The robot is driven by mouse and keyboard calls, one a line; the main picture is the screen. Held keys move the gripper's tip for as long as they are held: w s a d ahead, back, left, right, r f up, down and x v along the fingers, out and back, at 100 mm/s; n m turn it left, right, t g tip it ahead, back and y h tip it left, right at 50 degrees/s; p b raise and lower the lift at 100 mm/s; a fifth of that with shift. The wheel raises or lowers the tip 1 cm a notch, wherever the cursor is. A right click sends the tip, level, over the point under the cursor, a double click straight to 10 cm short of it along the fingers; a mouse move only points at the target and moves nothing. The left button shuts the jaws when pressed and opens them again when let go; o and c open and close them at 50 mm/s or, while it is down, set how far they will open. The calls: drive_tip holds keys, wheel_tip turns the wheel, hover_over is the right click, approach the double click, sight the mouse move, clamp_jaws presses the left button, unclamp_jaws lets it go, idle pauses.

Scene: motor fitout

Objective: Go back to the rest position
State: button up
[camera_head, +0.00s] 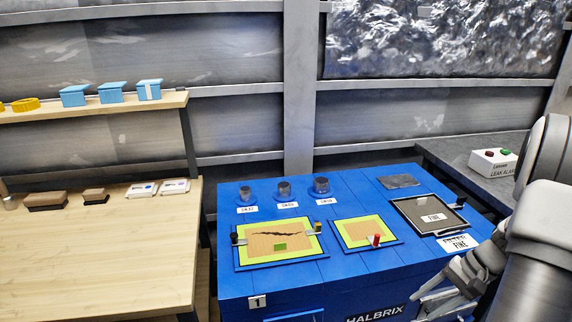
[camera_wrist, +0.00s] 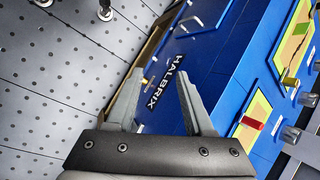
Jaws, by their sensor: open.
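My gripper (camera_head: 440,301) is at the lower right in the head view, in front of the right front part of the blue bench (camera_head: 334,261). In the wrist view my gripper (camera_wrist: 155,90) shows two grey fingers spread apart with nothing between them. Behind the fingers is the blue bench front (camera_wrist: 195,65) with its HALBRIX lettering. My forearm covers the right edge of the head view and hides part of the bench and floor there.
On the bench top are two yellow-green framed panels (camera_head: 243,262), a red peg (camera_head: 376,240), a dark tray (camera_head: 403,207) and several small cylinders (camera_head: 284,188). A wooden table (camera_head: 90,260) stands left. A white alarm box (camera_head: 492,162) sits on the grey counter (camera_head: 460,150).

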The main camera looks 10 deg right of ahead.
drive_tip(key=w+a+r+n+t+h, duration=0.25)
drive_tip(key=r+n+h, duration=0.2)
drive_tip(key=r, duration=0.95)
drive_tip(key=w+a+r+n+t+h, duration=0.15)
drive_tip(key=a+r+n+h, duration=0.3)
drive_tip(key=r, duration=0.95)
drive_tip(key=s+a+f+n+y, duration=0.1)
drive_tip(key=s+a+f, duration=0.1)
drive_tip(key=s+a, duration=0.35)
drive_tip(key=s+a+f+y+b, duration=0.1)
drive_tip(key=s+a+f, duration=0.2)
drive_tip(key=s+a, duration=0.25)
drive_tip(key=s+a+f+n+y, duration=0.1)
drive_tip(key=s+a+f, duration=0.1)
drive_tip(key=s+a, duration=0.35)
wheel_tip(320, 180, up, 14)
drive_tip(key=p, duration=1.3)
drive_tip(key=shift+w+d+m+p, duration=0.15)
drive_tip(key=shift+w+m+p, duration=0.15)
drive_tip(key=shift+w+p, duration=0.1)
